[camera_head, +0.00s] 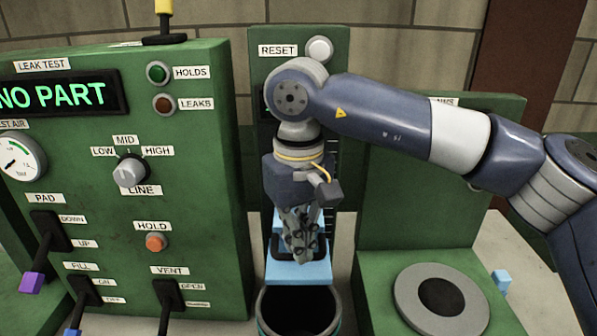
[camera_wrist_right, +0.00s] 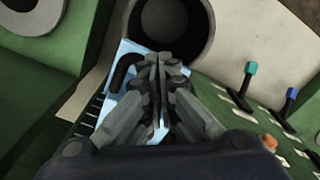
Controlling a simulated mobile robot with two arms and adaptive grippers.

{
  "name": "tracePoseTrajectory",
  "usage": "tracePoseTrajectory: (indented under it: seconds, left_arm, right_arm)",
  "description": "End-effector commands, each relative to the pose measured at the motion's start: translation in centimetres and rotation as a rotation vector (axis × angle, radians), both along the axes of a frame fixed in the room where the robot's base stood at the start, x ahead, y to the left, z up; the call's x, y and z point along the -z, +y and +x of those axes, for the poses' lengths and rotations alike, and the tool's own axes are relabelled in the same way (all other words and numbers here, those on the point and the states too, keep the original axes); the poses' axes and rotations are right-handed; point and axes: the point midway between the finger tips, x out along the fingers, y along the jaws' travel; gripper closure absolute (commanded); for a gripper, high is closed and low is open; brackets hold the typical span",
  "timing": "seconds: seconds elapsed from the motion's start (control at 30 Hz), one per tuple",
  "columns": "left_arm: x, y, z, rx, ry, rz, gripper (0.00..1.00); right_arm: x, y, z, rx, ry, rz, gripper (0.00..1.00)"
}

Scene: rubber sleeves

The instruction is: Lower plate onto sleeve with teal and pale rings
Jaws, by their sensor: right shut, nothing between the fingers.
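The light blue plate (camera_head: 300,272) with a dark bar handle sits on the central green stand, above and behind the sleeve. The sleeve (camera_head: 299,312) is a dark open cylinder standing upright at the bottom edge, with a teal edge showing low on its side; a pale ring cannot be made out. The plate (camera_wrist_right: 122,52) and the sleeve's open mouth (camera_wrist_right: 172,24) also show in the right wrist view. My right gripper (camera_head: 303,258) is shut and empty, pointing down in front of the plate at its handle (camera_wrist_right: 124,72), part of which it hides. My left gripper is out of view.
A green leak test panel (camera_head: 215,130) stands at the left; its display reads NO PART. Its levers stick out toward the front. A green block with a grey ring (camera_head: 441,300) is at the right. A white RESET button (camera_head: 319,48) tops the central stand.

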Motion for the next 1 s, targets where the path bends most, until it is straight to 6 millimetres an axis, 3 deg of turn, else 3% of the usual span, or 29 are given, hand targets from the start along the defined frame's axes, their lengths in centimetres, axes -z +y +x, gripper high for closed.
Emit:
tracePoseTrajectory:
  seconds: [1.0]
  left_arm:
    - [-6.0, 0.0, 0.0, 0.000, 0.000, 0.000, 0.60]
  right_arm:
    - [-7.9, 0.0, 0.0, -0.001, -0.001, 0.001, 1.00]
